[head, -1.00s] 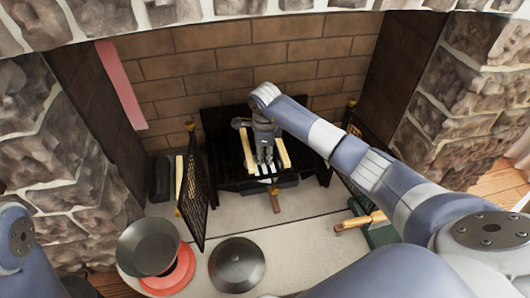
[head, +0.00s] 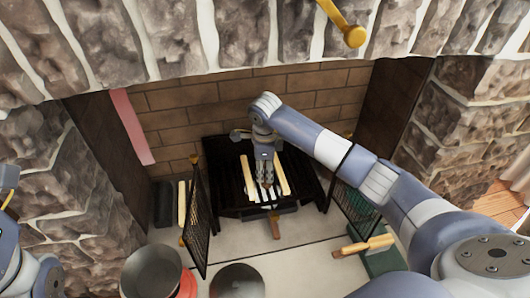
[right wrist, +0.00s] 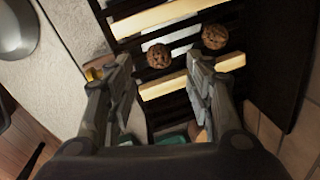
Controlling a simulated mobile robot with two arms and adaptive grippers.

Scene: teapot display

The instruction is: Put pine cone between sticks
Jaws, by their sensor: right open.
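Two brown pine cones show in the right wrist view, one near the fingertips (right wrist: 158,56) and one farther right (right wrist: 215,36). Both appear between the two pale sticks, the upper one (right wrist: 160,17) and the lower one (right wrist: 165,88), on the black grate (right wrist: 270,40). In the head view the left stick (head: 248,178) and right stick (head: 283,174) lie on the grate (head: 224,160), with my right gripper (head: 265,183) pointing down between them. The right gripper is open, its fingers apart around the view of the nearer cone; contact cannot be told. My left gripper is not visible.
Mesh screens stand at the left (head: 197,215) and right (head: 354,207) of the grate. A grey pot (head: 151,272) and a dark round lid (head: 238,284) are on the hearth in front. A wooden-handled tool (head: 362,246) lies at the right.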

